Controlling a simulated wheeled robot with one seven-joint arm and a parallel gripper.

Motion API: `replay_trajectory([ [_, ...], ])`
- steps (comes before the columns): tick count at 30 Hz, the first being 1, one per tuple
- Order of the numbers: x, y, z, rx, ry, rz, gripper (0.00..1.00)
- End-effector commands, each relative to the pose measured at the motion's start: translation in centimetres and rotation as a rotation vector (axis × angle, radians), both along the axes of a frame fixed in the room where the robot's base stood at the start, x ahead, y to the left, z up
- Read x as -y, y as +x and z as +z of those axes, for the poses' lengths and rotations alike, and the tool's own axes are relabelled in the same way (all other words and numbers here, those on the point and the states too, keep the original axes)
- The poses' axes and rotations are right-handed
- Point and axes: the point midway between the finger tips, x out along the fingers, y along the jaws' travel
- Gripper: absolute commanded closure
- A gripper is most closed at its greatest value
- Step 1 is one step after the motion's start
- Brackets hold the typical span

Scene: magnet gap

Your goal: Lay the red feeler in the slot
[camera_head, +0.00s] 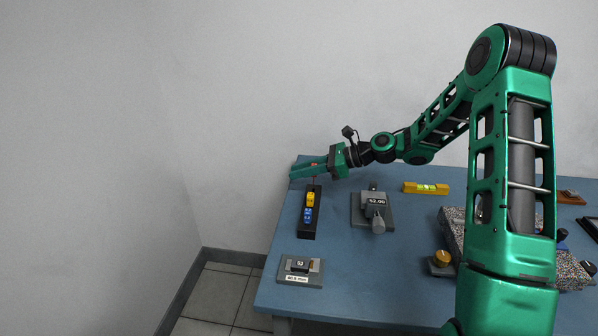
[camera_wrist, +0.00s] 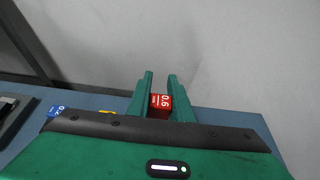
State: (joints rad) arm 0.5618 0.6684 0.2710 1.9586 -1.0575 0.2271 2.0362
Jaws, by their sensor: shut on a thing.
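The red feeler (camera_wrist: 160,101) shows in the wrist view as a red block with white print between the two green fingers of my gripper (camera_wrist: 160,77). My gripper is shut on it. In the head view my gripper (camera_head: 300,170) is at the table's far left corner, just beyond the black holder (camera_head: 304,232). Only a little red shows there between and below the fingers. A yellow feeler (camera_head: 310,199) and a blue feeler (camera_head: 307,215) sit in the holder.
A grey device reading 52.00 (camera_head: 376,200) stands right of the holder. A speckled stone slab (camera_head: 452,222) and a brass-topped knob (camera_head: 441,258) are farther right. The blue table (camera_head: 345,280) is bare at the front middle.

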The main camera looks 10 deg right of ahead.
Motion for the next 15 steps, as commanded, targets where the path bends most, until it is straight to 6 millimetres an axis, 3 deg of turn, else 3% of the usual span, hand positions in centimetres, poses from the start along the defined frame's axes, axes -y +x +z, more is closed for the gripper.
replay_trajectory([
  [15, -0.1, 0.0, -3.4, -0.002, 0.002, 0.001, 1.0],
])
